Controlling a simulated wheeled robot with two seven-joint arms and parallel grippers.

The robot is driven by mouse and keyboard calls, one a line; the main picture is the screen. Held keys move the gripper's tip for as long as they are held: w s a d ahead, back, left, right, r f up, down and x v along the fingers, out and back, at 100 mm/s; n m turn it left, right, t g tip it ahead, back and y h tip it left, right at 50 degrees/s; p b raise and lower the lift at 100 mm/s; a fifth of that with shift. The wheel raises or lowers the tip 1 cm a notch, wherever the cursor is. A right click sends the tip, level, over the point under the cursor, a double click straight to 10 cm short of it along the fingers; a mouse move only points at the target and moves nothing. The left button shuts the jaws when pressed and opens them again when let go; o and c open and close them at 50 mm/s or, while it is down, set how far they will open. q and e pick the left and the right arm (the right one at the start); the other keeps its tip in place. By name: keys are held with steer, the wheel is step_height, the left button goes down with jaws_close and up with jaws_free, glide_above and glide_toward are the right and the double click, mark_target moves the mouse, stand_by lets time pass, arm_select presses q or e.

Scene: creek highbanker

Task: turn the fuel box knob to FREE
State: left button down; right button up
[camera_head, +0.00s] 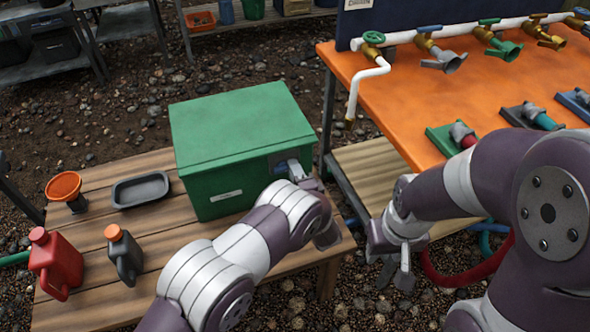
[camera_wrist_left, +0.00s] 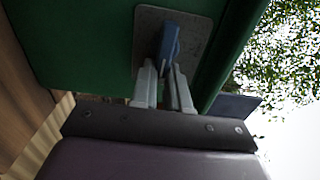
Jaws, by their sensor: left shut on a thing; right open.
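The green fuel box (camera_head: 225,150) stands on a wooden bench, its lid closed. In the left wrist view its green side (camera_wrist_left: 75,45) fills the upper left. A grey plate (camera_wrist_left: 150,22) on that side carries a blue knob (camera_wrist_left: 170,45). My left gripper (camera_wrist_left: 168,78) is shut on the knob, one finger on each side of it. In the head view my left gripper (camera_head: 292,170) is at the box's right end, and the arm hides much of the knob. Any lettering by the knob is unreadable. My right gripper (camera_head: 396,265) is open and empty, hanging beside the orange table.
A red can (camera_head: 57,262), a dark can (camera_head: 124,256), an orange-topped funnel (camera_head: 65,187) and a black tray (camera_head: 141,190) are on the bench (camera_head: 95,235). The orange table (camera_head: 400,95) with valves and pipes stands right. Hoses lie below it.

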arm_select(q)
steer(key=shift+s+a+f, duration=0.1)
steer(key=shift+a+f, duration=0.1)
steer(key=shift+f, duration=0.15)
steer(key=c, duration=1.1)
jaws_free()
steer(key=shift+r, duration=0.2)
steer(key=p+v, duration=0.2)
steer(key=v, duration=1)
steer(key=shift+s+d, duration=0.15)
steer(key=shift+s, duration=0.2)
